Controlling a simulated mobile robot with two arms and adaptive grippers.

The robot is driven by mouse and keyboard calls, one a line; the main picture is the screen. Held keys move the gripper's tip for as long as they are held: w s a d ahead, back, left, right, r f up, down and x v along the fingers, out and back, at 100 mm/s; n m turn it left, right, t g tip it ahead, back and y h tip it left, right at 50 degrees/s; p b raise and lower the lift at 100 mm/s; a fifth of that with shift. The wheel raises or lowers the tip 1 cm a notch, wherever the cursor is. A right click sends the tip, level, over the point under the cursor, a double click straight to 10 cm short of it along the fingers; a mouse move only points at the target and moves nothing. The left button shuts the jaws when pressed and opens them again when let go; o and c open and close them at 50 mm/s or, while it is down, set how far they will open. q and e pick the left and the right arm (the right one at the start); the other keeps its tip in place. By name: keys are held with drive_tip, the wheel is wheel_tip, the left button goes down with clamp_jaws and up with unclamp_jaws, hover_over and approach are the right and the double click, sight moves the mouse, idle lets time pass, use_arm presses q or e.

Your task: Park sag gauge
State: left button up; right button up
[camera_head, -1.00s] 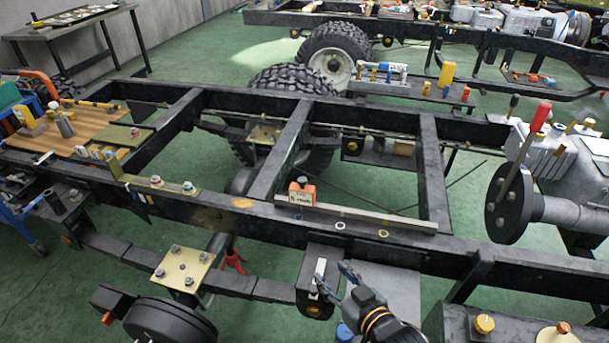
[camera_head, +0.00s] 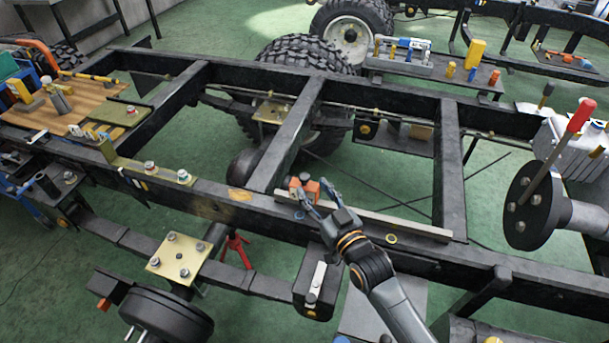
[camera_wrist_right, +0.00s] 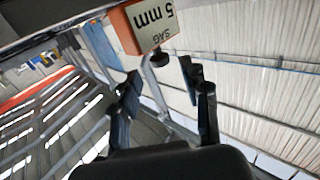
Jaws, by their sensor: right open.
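The sag gauge (camera_head: 311,187) is a small orange block on the near chassis rail, at the left end of a long pale bar (camera_head: 420,227). In the right wrist view the gauge (camera_wrist_right: 146,26) shows its white label reading "SAG 5 mm" at the top, with a dark round knob beside it. My right gripper (camera_head: 316,193) is open, its fingers at the gauge in the head view and partly covering it. In the wrist view the fingers (camera_wrist_right: 167,90) are apart with nothing between them, and the gauge lies beyond their tips. My left gripper is not in view.
The black chassis frame (camera_head: 225,200) spans the view, with open gaps between its crossmembers. A wooden board (camera_head: 60,105) with tools lies at the left. A grey unit with a red-handled lever (camera_head: 560,140) stands at the right. A small ring (camera_head: 391,239) lies on the near rail.

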sight(307, 180)
drive_tip(key=x, duration=0.4)
drive_tip(key=shift+w+a, duration=0.3)
drive_tip(key=shift+w, duration=0.4)
drive_tip(key=shift+a, duration=0.1)
drive_tip(key=shift+c, duration=0.9)
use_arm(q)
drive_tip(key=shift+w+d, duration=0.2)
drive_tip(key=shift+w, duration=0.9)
use_arm(e)
clamp_jaws()
